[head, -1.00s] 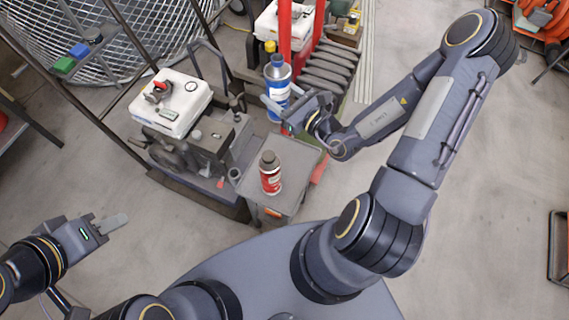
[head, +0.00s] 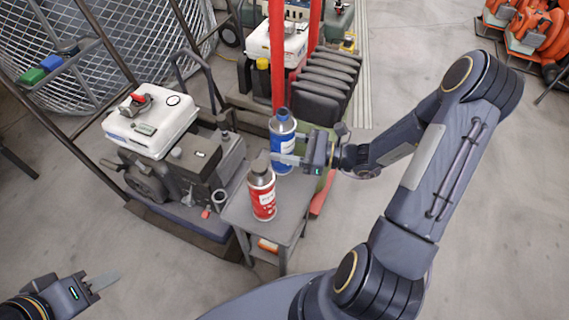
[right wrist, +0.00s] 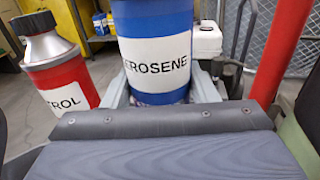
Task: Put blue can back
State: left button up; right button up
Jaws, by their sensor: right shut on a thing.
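The blue can (head: 282,143) has a white label and a blue cap. My right gripper (head: 288,160) is shut on it, low on its body. The right wrist view shows the blue can (right wrist: 155,55) upright between the two fingers (right wrist: 165,92), its label reading "EROSENE". It is over the back part of the small grey table (head: 285,215); I cannot tell whether its base touches the top. The red can (head: 262,192) stands on the table in front of it, and shows at left in the wrist view (right wrist: 55,70). My left gripper (head: 95,288) is far off at the lower left, empty.
A white-topped engine unit (head: 150,122) stands close left of the table. A red post (head: 277,60) and a stack of dark slabs (head: 325,85) are behind it. Open floor lies to the right.

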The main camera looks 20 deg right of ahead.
jog(key=shift+f+b, duration=0.75)
jog(key=shift+f, duration=1.4)
jog(key=shift+f, duration=0.25)
jog(key=o, duration=1)
jog(key=shift+o, duration=0.2)
jog(key=shift+r, duration=0.1)
